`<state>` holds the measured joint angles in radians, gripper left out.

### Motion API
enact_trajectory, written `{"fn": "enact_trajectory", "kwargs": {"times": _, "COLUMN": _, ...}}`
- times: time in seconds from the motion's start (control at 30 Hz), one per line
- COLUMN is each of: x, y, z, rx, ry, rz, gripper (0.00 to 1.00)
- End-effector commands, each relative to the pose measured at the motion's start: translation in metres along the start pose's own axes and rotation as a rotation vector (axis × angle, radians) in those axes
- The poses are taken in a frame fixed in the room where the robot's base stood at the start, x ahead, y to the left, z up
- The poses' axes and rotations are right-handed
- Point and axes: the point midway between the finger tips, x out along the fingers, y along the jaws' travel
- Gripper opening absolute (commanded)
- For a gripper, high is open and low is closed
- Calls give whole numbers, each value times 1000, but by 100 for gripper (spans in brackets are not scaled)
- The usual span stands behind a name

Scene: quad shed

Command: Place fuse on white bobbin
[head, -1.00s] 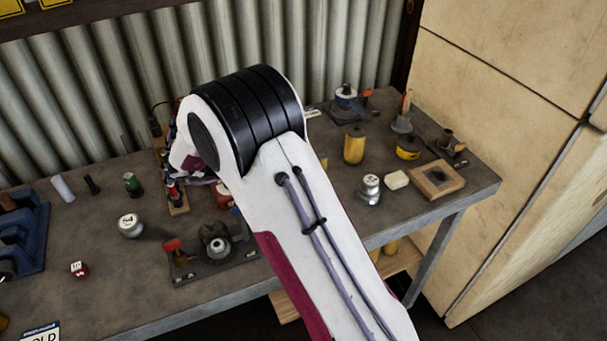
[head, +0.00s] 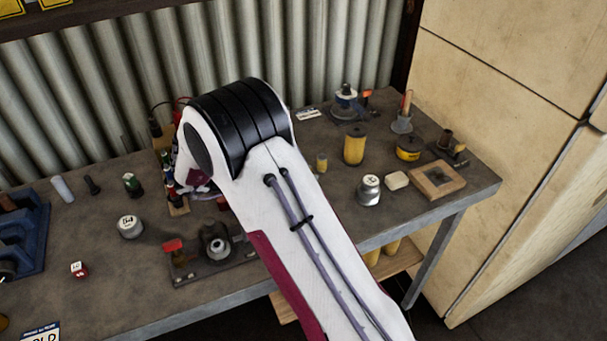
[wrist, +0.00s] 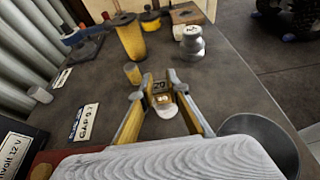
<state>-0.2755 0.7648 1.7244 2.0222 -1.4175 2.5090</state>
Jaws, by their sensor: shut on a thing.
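My gripper (wrist: 161,100) shows in the wrist view with its fingers closed on a small dark and yellowish piece marked with a number, which looks like the fuse (wrist: 159,87). A rounded white thing (wrist: 166,109) shows just below the fuse between the fingers. It may be the white bobbin, but its shape is mostly hidden, and I cannot tell whether the fuse touches it. In the head view my arm hides the gripper and the fuse.
A small yellow cylinder (wrist: 133,73) and a taller yellow cylinder (wrist: 130,38) stand beyond the gripper. A silver weight (wrist: 192,42) stands to their right. A round grey metal vessel (wrist: 262,137) is close at right. Bare bench top lies between the gripper and the weight.

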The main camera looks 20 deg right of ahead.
Motion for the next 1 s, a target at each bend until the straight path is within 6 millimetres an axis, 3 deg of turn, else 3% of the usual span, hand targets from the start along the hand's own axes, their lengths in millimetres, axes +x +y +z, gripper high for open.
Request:
{"fn": "enact_trajectory", "kwargs": {"times": 0.37, "x": 1, "y": 0, "z": -3, "rx": 0, "ry": 0, "rz": 0, "gripper": 4}}
{"fn": "enact_trajectory", "kwargs": {"times": 0.4, "x": 1, "y": 0, "z": -3, "rx": 0, "ry": 0, "rz": 0, "gripper": 20}}
{"fn": "enact_trajectory", "kwargs": {"times": 0.47, "x": 1, "y": 0, "z": -3, "rx": 0, "ry": 0, "rz": 0, "gripper": 32}}
{"fn": "enact_trajectory", "kwargs": {"times": 1.0, "x": -3, "y": 0, "z": 0, "rx": -1, "ry": 0, "rz": 1, "gripper": 32}}
